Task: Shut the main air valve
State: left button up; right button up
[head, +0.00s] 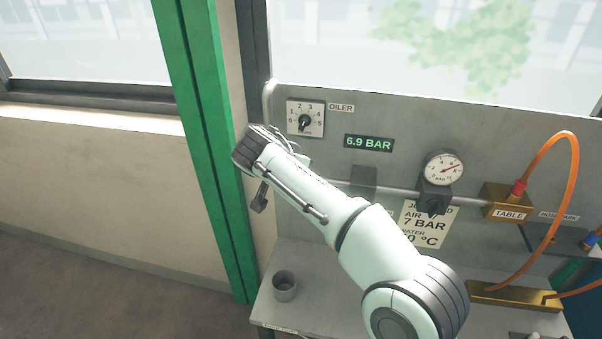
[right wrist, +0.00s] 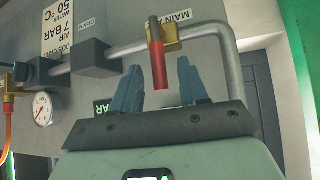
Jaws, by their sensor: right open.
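The main air valve shows in the right wrist view as a brass body (right wrist: 170,36) on a grey pipe, beside a label starting "MAIN". Its red lever (right wrist: 158,75) sticks out from the body across the line of the pipe. My right gripper (right wrist: 159,64) is open, with its blue fingers on either side of the red lever. There seems to be a gap between the lever and each finger. In the head view my right wrist hides the valve and most of the gripper. My left gripper is in neither view.
The grey panel carries an oiler dial (head: 304,121), a 6.9 BAR display (head: 369,143), a round gauge (head: 443,168) and a brass TABLE block (head: 507,202). An orange hose (head: 546,150) loops at the right. A grey cup (head: 284,286) stands on the bench. A green post (head: 205,140) rises at left.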

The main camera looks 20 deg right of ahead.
jog(key=v, duration=1)
jog(key=shift+a, duration=0.1)
